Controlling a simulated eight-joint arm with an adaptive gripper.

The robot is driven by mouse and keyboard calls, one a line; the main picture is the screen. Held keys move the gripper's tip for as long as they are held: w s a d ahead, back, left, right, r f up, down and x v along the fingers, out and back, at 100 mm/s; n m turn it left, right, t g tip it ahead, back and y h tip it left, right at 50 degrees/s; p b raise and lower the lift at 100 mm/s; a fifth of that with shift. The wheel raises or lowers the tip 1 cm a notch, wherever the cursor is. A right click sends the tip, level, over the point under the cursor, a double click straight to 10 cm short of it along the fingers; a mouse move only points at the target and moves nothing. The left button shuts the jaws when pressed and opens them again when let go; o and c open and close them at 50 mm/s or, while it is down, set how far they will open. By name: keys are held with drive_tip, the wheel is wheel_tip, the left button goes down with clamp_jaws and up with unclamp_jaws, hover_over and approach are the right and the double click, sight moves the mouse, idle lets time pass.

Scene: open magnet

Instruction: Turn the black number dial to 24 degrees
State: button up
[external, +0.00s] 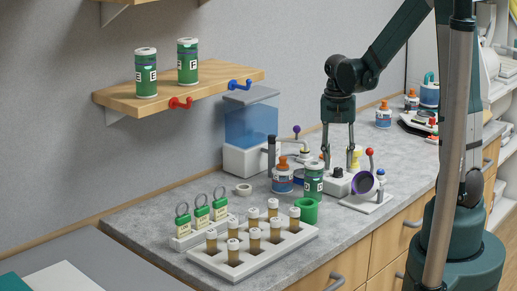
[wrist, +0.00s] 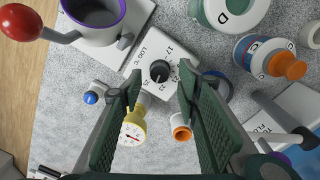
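In the external view the dial (external: 338,172) is a small dark knob on top of the white block (external: 337,186). My gripper (external: 338,164) points straight down over the block, its two fingers spread to either side of the dial. In the wrist view my gripper (wrist: 160,82) is open, with clear gaps between both fingers and the dial; nothing is held.
A purple-rimmed cup (external: 364,183) and a red-ball lever (external: 370,153) stand close on the right. A yellow gauge (wrist: 132,130) is near the block. A vial rack (external: 252,250) is front left.

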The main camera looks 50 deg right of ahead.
sight(336, 169)
wheel_tip(336, 169, up, 9)
drive_tip(key=shift+w, duration=0.15)
idle(0.4)
drive_tip(key=shift+a+r, duration=0.1)
idle(0.5)
drive_tip(key=s+a+r+n+t+b, duration=0.1)
drive_tip(key=s+a+r+n+t, duration=0.1)
drive_tip(key=s+a+n, duration=0.3)
drive_tip(key=s+a+r+n+t+b, duration=0.1)
drive_tip(key=s+a+r+n+t, duration=0.2)
drive_tip(key=a, duration=0.8)
drive_tip(key=shift+s+r+n+t, duration=0.3)
drive_tip(key=shift+s+n+t, duration=1)
drive_tip(key=shift+s+n, duration=0.45)
drive_tip(key=shift+a, duration=0.1)
